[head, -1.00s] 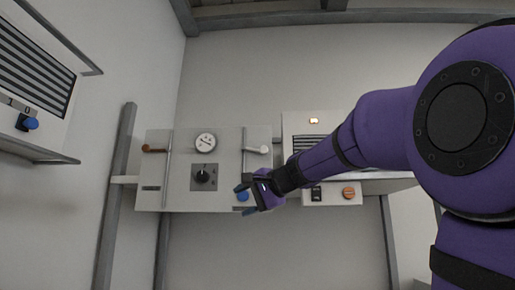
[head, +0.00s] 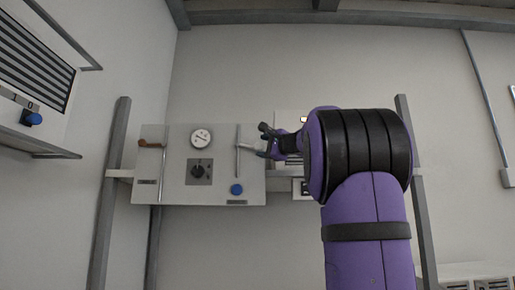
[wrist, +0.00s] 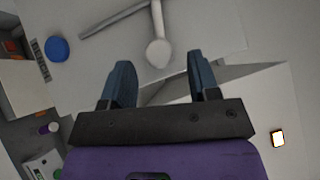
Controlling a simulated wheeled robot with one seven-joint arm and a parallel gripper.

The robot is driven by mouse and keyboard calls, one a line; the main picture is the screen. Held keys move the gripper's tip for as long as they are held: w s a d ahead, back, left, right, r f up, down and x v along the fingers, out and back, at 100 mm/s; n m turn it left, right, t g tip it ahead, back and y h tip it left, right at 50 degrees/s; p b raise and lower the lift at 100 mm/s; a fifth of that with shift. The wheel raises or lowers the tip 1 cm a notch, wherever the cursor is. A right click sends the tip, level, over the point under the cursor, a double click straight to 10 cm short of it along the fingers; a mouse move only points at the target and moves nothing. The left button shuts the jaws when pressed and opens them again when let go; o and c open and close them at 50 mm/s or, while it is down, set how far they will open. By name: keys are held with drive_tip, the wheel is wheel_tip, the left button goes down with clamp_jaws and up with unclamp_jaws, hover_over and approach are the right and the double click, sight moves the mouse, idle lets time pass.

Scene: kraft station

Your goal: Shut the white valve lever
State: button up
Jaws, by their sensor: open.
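The white valve lever (head: 243,152) sticks out to the right from the thin vertical pipe on the right part of the wall panel (head: 214,190). It lies across the pipe and tilts slightly down to its tip. In the wrist view, its rounded white end (wrist: 158,53) shows just beyond and between my fingertips. My gripper (head: 266,141) is open and empty, to the right of the lever in the head view. Its two blue-grey fingers (wrist: 160,72) spread either side of the line to the lever end. I cannot tell whether either touches it.
The panel also carries an orange-brown lever (head: 150,144), a round gauge (head: 201,138), a black dial (head: 198,172) and a blue button (head: 236,189) below the white lever. A box with a lit orange indicator (wrist: 278,139) is close on the right in the wrist view.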

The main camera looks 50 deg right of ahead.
sight(260, 146)
drive_tip(key=shift+w+d+r, duration=0.1)
drive_tip(key=shift+w+r, duration=0.05)
drive_tip(key=shift+w, duration=0.75)
drive_tip(key=shift+w+d+r, duration=0.1)
drive_tip(key=shift+w, duration=0.8)
drive_tip(key=shift+c, duration=0.4)
clamp_jaws()
drive_tip(key=shift+r, duration=0.15)
